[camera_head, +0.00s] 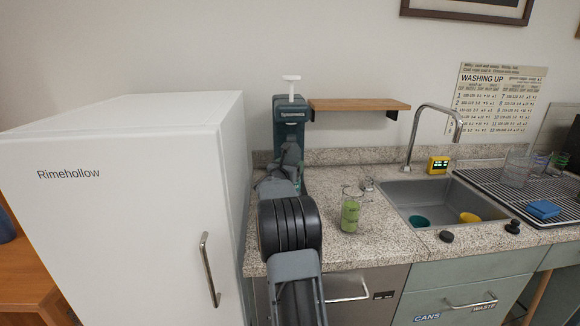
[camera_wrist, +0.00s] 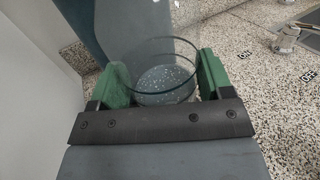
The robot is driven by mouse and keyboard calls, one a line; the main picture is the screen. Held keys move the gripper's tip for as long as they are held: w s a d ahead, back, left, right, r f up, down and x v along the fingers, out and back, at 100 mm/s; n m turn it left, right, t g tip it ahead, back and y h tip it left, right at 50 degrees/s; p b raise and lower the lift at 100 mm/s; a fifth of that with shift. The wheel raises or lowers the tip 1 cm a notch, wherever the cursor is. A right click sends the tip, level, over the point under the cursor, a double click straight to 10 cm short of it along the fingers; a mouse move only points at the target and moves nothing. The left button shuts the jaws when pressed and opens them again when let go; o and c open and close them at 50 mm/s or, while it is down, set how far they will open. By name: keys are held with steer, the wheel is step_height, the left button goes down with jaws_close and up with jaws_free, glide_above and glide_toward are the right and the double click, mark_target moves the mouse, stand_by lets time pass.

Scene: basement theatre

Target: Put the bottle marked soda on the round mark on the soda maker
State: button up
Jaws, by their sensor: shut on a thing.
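The soda maker (camera_head: 289,112) is a tall teal column with a white knob on top, standing at the back of the counter beside the fridge. Its teal body also fills the top left of the wrist view (camera_wrist: 125,28). My gripper (camera_wrist: 163,82) has its green fingers shut on a clear round vessel (camera_wrist: 166,62), right in front of the soda maker. The vessel looks upright; no marking on it is readable. In the head view my arm hides the vessel and the soda maker's lower part. The round mark is not visible. I cannot tell whether the vessel touches a surface.
A clear glass with green contents (camera_head: 351,212) stands on the counter right of my arm. A white fridge (camera_head: 130,200) is close on the left. A wooden shelf (camera_head: 360,104) is right of the soda maker. The sink (camera_head: 440,192) lies further right.

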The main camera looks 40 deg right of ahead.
steer(key=shift+b, duration=0.3)
steer(key=o, duration=1.2)
steer(key=shift+f, duration=0.1)
steer(key=shift+o, duration=0.2)
steer(key=b+v, duration=0.1)
steer(key=v, duration=0.6)
steer(key=shift+a, duration=0.25)
steer(key=shift+s+r, duration=0.1)
steer(key=shift+r, duration=0.2)
